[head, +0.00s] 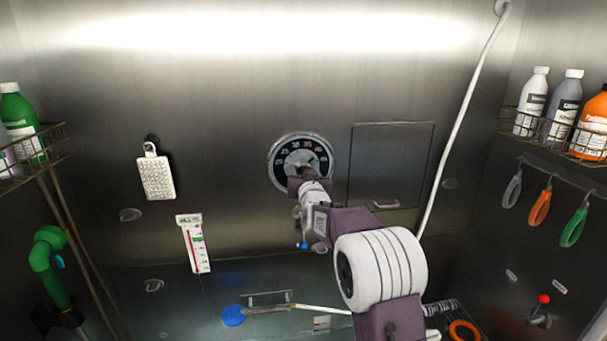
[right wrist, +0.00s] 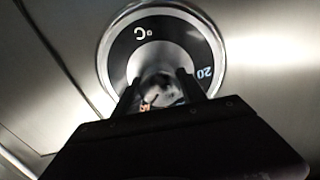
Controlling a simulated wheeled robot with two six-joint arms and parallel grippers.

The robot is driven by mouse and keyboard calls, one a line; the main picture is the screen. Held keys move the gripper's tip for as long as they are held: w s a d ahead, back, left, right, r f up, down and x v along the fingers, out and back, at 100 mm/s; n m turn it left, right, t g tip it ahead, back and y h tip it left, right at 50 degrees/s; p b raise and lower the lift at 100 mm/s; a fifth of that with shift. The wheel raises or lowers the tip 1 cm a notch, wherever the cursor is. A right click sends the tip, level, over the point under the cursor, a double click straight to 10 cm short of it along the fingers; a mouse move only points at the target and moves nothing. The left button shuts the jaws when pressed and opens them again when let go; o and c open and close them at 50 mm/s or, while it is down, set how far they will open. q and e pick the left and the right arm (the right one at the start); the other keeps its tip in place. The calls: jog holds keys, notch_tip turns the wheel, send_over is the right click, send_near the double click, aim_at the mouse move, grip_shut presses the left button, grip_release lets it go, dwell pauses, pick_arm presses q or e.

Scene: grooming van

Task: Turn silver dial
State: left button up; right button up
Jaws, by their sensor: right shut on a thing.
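The silver dial (head: 300,150) is a round knob in a black ring with white numbers and a bright rim, mounted on the steel back wall. In the right wrist view the dial (right wrist: 157,88) shows its "°C" mark and the number 20. My right gripper (head: 306,176) reaches up to the dial from the lower right. In the right wrist view its two dark fingers (right wrist: 160,88) are on either side of the central knob, shut on it. The gripper hides the lower part of the dial. My left gripper is not in view.
A closed panel (head: 390,165) is right of the dial. A white scrubber (head: 157,176) and a thermometer (head: 194,243) hang to the left. A white hose (head: 462,115) runs down the wall. Bottle racks (head: 556,135) are on both sides. A red-knobbed lever (head: 542,300) is lower right.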

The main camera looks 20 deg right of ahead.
jog(key=n+b, duration=0.1)
jog(key=n, duration=0.1)
jog(key=shift+f+n, duration=0.1)
jog(key=shift+n, duration=0.2)
jog(key=n, duration=0.2)
jog(key=shift+n+b, duration=0.3)
jog(key=shift+b, duration=0.1)
jog(key=n, duration=0.3)
jog(key=shift+n, duration=0.4)
jog(key=n+b, duration=0.1)
jog(key=n, duration=0.2)
jog(key=shift+n, duration=0.3)
jog(key=n, duration=0.6)
jog(key=shift+n+y, duration=0.3)
jog(key=n+b, duration=0.1)
jog(key=n, duration=0.3)
jog(key=shift+n, duration=1.2)
jog(key=shift+f, duration=0.1)
